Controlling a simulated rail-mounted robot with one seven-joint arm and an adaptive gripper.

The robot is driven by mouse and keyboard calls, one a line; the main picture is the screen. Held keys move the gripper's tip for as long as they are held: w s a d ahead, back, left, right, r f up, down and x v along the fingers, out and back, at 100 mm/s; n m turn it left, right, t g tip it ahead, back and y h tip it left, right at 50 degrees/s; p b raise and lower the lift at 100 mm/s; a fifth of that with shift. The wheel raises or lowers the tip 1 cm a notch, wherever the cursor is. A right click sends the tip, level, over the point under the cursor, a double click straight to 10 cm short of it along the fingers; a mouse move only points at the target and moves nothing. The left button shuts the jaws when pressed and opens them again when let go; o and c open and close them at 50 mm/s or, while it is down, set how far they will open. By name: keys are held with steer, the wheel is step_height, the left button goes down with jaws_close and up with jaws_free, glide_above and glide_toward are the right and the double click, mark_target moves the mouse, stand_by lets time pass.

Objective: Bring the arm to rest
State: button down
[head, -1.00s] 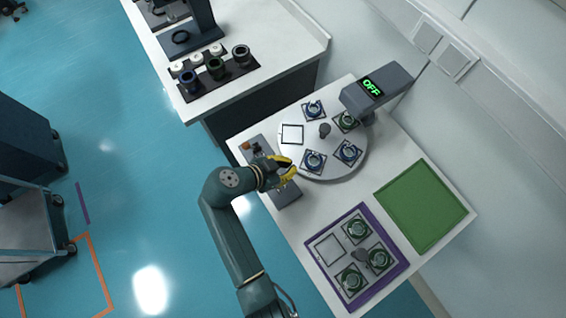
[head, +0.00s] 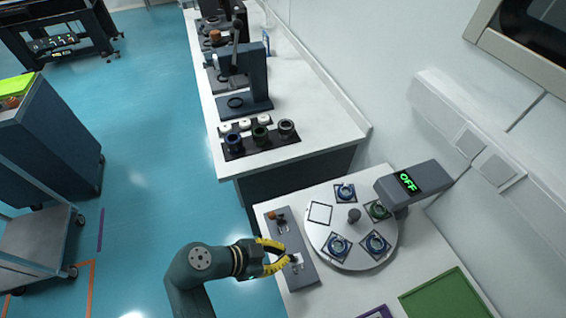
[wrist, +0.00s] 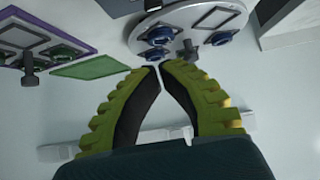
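My gripper (head: 290,259) has yellow-edged curved fingers that meet at their tips, with nothing seen between them. In the head view it overlaps the grey control panel (head: 307,277) at the near table's left edge; I cannot tell its height above it. In the wrist view the finger tips (wrist: 160,67) come together below the turntable's rim in the picture. My arm (head: 195,275) is bent, its elbow left of the table, over the floor. Its lower part is cut off by the frame's bottom edge.
A green mat (head: 450,298) and a purple tray (head: 377,313) lie nearer. A white bench (head: 315,105) stands behind.

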steer(key=w+d+r+m+y, duration=0.1)
steer(key=w+d+r+m, duration=0.25)
steer(key=d+r, duration=0.4)
steer(key=w+d+r+n+t+y, duration=0.1)
steer(key=w+d+r+t, duration=0.15)
steer(key=r, duration=0.35)
steer(key=w+d+r+n+t+y, duration=0.1)
steer(key=d+r+n+t+y, duration=0.1)
steer(key=d+r+t, duration=0.35)
steer(key=s+a+r+n+t+y, duration=0.2)
steer(key=a+r+n+t, duration=0.15)
steer(key=r, duration=0.55)
steer(key=s+a+r+n+t+y, duration=0.1)
steer(key=s+a+r+n+t, duration=0.15)
steer(key=r+n, duration=0.4)
steer(key=s+a+r+n+t+y, duration=0.2)
steer(key=s+r+n+t, duration=0.15)
steer(key=r, duration=0.65)
step_height(320, 180, up, 21)
steer(key=w+p, duration=0.1)
steer(key=p, duration=1.9)
steer(key=shift+d+t, duration=0.3)
steer(key=shift+t, duration=0.15)
steer(key=shift+w, duration=0.1)
